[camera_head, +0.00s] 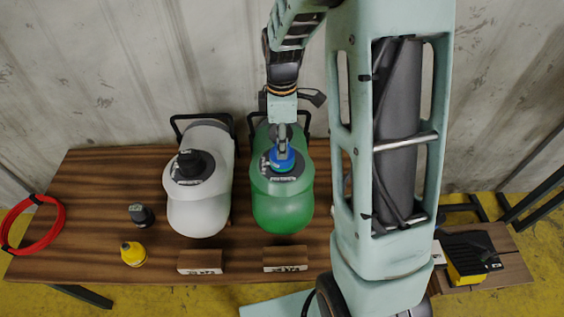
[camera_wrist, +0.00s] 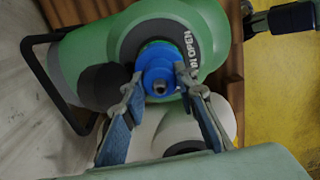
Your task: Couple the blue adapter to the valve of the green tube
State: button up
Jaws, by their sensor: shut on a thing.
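The green tube (camera_head: 283,208) lies on the wooden table beside a white one. Its dark valve ring with white lettering also shows around the blue part in the wrist view (camera_wrist: 189,48). The blue adapter (camera_head: 283,161) is at the middle of that ring, and in the wrist view it faces me (camera_wrist: 158,62). I cannot tell whether it is fully seated on the valve, which it hides. My gripper (camera_head: 283,141) comes from above and is shut on the adapter. In the wrist view its fingertips (camera_wrist: 159,84) are at the adapter's two sides.
The white tube (camera_head: 198,209) with a black-capped valve (camera_head: 189,163) lies close left. A dark adapter (camera_head: 141,215), a yellow adapter (camera_head: 132,254) and a red hose coil (camera_head: 62,216) are farther left. Label blocks (camera_head: 200,262) line the front. A black-and-yellow pump (camera_head: 468,257) is right.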

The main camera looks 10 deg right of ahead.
jog(key=o, duration=1.3)
notch_tip(320, 180, up, 12)
